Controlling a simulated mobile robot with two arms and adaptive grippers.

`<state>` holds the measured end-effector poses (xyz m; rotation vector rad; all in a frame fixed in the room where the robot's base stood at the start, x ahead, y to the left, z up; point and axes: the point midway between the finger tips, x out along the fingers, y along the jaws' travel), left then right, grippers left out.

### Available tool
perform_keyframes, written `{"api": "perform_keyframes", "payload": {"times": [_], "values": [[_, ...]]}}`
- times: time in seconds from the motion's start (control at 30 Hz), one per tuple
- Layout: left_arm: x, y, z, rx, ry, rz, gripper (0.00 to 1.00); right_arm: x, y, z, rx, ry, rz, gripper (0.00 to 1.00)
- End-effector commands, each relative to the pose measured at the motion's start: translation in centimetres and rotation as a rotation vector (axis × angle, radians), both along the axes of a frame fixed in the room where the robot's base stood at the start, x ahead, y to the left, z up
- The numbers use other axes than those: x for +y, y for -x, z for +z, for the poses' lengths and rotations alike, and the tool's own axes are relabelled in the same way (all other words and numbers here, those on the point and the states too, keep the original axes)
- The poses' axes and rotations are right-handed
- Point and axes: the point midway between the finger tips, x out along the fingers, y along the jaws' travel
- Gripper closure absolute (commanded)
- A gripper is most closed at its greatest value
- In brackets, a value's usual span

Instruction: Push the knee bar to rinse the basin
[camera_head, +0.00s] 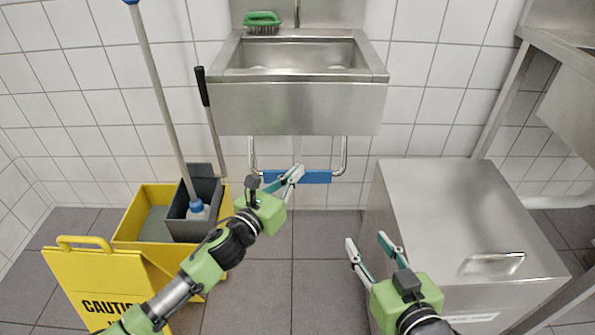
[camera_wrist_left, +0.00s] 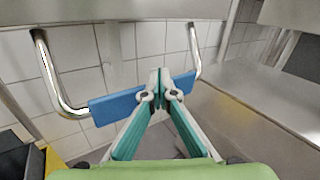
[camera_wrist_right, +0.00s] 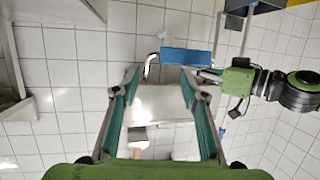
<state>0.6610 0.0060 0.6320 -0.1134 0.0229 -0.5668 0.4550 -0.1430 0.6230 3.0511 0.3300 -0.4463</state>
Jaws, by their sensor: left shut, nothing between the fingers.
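The steel basin (camera_head: 297,105) hangs on the tiled wall in the head view. Below it is the knee bar, a blue pad (camera_head: 317,177) on two bent steel tubes; it also shows in the left wrist view (camera_wrist_left: 115,106) and the right wrist view (camera_wrist_right: 186,58). My left gripper (camera_head: 298,169) is shut and empty. Its fingertips are at the pad, overlapping its middle in the left wrist view; I cannot tell whether they touch it. My right gripper (camera_head: 366,240) is open and empty, low beside the steel cabinet, away from the bar.
A yellow mop bucket (camera_head: 126,235) with mop and a yellow caution sign (camera_head: 100,285) stand at left, near my left arm. A steel cabinet (camera_head: 450,205) stands at right. A green brush (camera_head: 262,18) lies on the basin's back edge. Floor between is clear.

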Motion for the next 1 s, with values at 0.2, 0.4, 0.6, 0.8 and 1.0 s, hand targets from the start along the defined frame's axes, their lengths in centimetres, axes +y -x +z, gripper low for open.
{"api": "perform_keyframes", "payload": {"times": [0.2, 0.4, 0.6, 0.8, 1.0], "values": [[0.1, -0.1, -0.4, 0.005, -0.003, 0.002, 1.00, 0.1, -0.1, 0.3, -0.016, -0.004, 0.001, 0.60], [0.1, -0.1, -0.4, 0.004, -0.003, 0.002, 1.00, 0.1, -0.2, 0.5, -0.024, -0.006, 0.002, 0.60], [0.1, -0.2, -0.4, 0.004, -0.003, 0.002, 1.00, 0.2, -0.3, 0.6, -0.032, -0.008, 0.002, 0.60], [0.1, -0.3, -0.5, 0.004, -0.002, 0.003, 1.00, 0.2, -0.4, 0.9, -0.047, -0.011, 0.003, 0.60], [0.1, -0.4, -0.5, 0.004, -0.002, 0.003, 1.00, 0.3, -0.4, 1.2, -0.056, -0.013, 0.003, 0.60]]}}
